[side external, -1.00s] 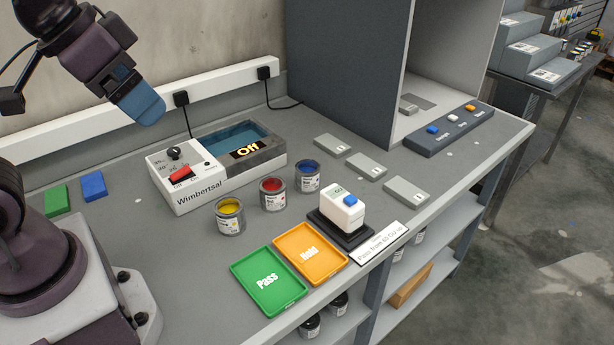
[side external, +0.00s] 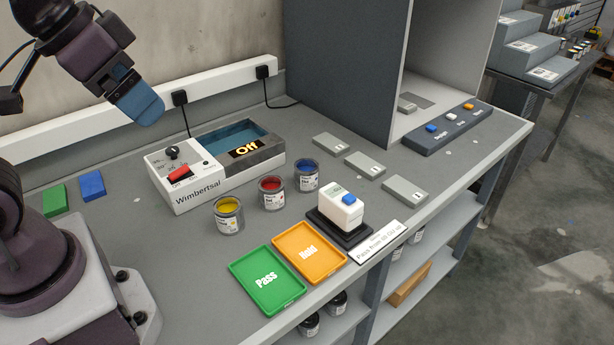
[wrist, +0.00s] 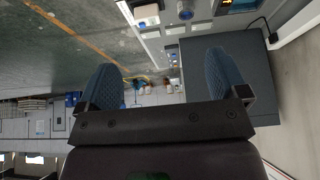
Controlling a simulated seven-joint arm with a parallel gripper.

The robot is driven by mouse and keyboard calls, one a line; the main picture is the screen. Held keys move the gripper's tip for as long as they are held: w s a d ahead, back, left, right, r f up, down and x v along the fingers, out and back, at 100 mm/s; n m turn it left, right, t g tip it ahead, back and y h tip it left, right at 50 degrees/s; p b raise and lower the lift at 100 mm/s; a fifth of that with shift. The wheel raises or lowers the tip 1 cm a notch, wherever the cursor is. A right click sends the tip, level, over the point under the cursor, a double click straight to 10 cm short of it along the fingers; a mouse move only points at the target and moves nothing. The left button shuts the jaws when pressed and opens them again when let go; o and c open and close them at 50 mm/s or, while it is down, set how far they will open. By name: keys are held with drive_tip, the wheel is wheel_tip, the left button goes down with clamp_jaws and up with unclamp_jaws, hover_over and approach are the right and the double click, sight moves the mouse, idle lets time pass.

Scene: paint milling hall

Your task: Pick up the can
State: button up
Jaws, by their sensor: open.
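Three small open paint cans stand upright in a row on the grey bench in the side external view: a yellow can (side external: 229,217), a red can (side external: 271,194) and a blue can (side external: 307,176). My gripper (side external: 143,108) is at the upper left, high above the bench and well apart from the cans. In the wrist view its two blue fingers (wrist: 165,75) are spread wide with nothing between them.
Behind the cans is a white Wimbertsal bath (side external: 182,180) reading Off. In front are a green Pass tray (side external: 267,280), an orange Hold tray (side external: 309,252) and a white meter (side external: 340,210) on a dark base. Grey plates (side external: 366,166) and a tall grey booth (side external: 345,70) stand to the right.

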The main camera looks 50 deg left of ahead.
drive_tip(key=m+g+h, duration=0.1)
drive_tip(key=m+h, duration=0.1)
drive_tip(key=m, duration=0.2)
approach(309, 173)
drive_tip(key=w+a, duration=0.1)
drive_tip(key=a, duration=0.2)
drive_tip(key=x, duration=1.2)
drive_tip(key=shift+w+d+f, duration=0.1)
drive_tip(key=shift+d+f, duration=0.1)
drive_tip(key=shift+f, duration=0.15)
